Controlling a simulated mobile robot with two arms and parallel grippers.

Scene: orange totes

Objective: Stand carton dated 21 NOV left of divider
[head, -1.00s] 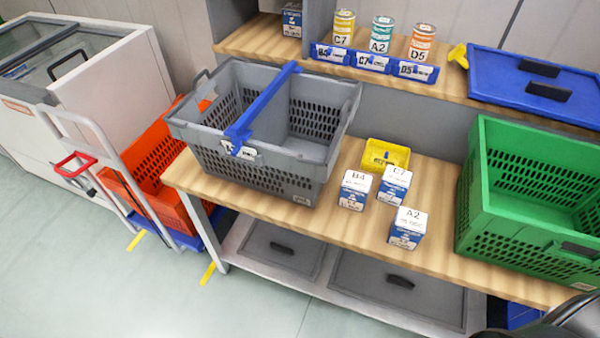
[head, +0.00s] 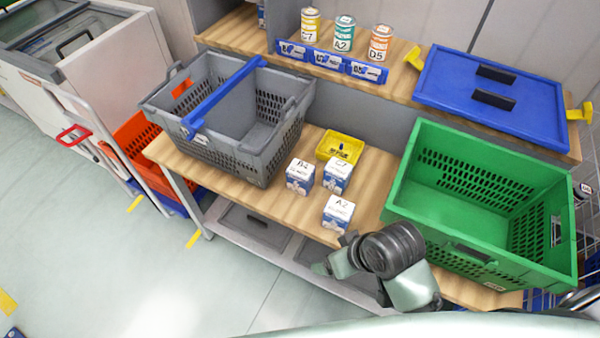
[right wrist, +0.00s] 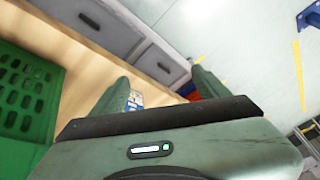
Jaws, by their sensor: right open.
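Three small white-and-blue cartons stand on the wooden bench: one at left (head: 300,176), one marked C7 (head: 337,176) and one marked A2 (head: 337,213) nearest the front edge. Their dates are too small to read. The grey crate (head: 262,165) stands at the bench's left end, with a blue divider (head: 222,97) across it. My right arm comes in at bottom right of the head view, below the A2 carton. In the right wrist view my right gripper (right wrist: 163,88) is open; a blue-and-white carton (right wrist: 135,99) shows partly beside its left finger. My left gripper is out of view.
A yellow bin (head: 340,146) sits behind the cartons. A large green crate (head: 405,190) stands to their right. Cans (head: 344,35) and a blue lid (head: 490,85) are on the upper shelf. An orange tote (head: 135,140) is at left.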

